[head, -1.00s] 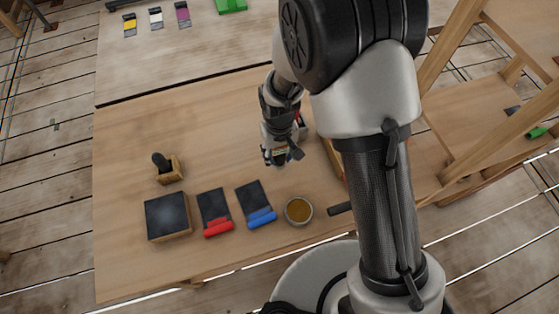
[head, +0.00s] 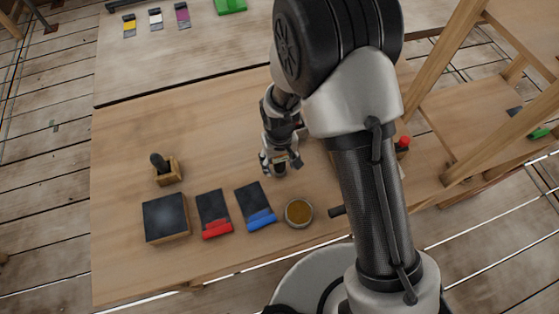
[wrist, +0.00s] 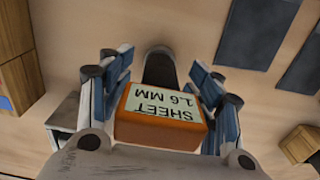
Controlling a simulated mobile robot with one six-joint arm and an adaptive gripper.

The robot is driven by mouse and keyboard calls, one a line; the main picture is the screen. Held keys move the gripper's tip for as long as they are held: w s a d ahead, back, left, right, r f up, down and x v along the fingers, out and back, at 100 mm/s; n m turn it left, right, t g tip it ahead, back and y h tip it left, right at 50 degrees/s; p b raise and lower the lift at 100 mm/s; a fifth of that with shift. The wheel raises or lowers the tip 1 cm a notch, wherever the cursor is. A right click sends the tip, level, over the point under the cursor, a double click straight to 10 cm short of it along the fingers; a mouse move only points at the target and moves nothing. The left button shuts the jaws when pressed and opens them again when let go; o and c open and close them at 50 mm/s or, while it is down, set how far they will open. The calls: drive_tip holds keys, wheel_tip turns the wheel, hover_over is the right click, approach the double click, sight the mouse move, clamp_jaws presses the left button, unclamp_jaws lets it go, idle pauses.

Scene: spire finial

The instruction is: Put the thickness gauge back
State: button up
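An orange block labelled "SHEET 1.6 MM" (wrist: 160,122), which I take for the thickness gauge, sits between the two fingers of my gripper (wrist: 160,90) in the wrist view. The fingers flank it closely on both sides and appear shut on it. A dark rounded piece (wrist: 159,68) shows just past the block; I cannot tell whether it belongs to it. In the head view my gripper (head: 280,163) points down over the middle of the table, behind the blue-handled tool. The gauge is mostly hidden there by the gripper.
On the wooden table (head: 125,120) lie a blue-handled tool (head: 254,204), a red-handled tool (head: 213,212), a dark-topped block (head: 166,218), a wooden holder with a dark handle (head: 167,171) and a round tin (head: 299,212). A red knob (head: 403,142) shows at right. The table's left rear is clear.

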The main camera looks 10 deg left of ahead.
drive_tip(key=shift+o, duration=0.6)
drive_tip(key=shift+r, duration=0.15)
wheel_tip(320, 180, up, 12)
drive_tip(key=p, duration=0.3)
drive_tip(key=shift+w+d+r, duration=0.1)
drive_tip(key=shift+d+r, duration=0.05)
drive_tip(key=shift+r, duration=0.2)
drive_tip(key=s+d+r+m+t, duration=0.1)
drive_tip(key=d+r, duration=0.5)
drive_tip(key=r, duration=0.2)
drive_tip(key=s+d+r+m+t, duration=0.1)
drive_tip(key=d+r+m, duration=0.1)
drive_tip(key=d+r, duration=0.5)
drive_tip(key=s+d+r+m+t, duration=0.2)
drive_tip(key=s+d+r+m, duration=0.1)
drive_tip(key=s+d+r, duration=0.6)
drive_tip(key=s+d, duration=0.1)
drive_tip(key=s, duration=0.3)
drive_tip(key=shift+d+r+t, duration=0.25)
drive_tip(key=shift+t, duration=0.05)
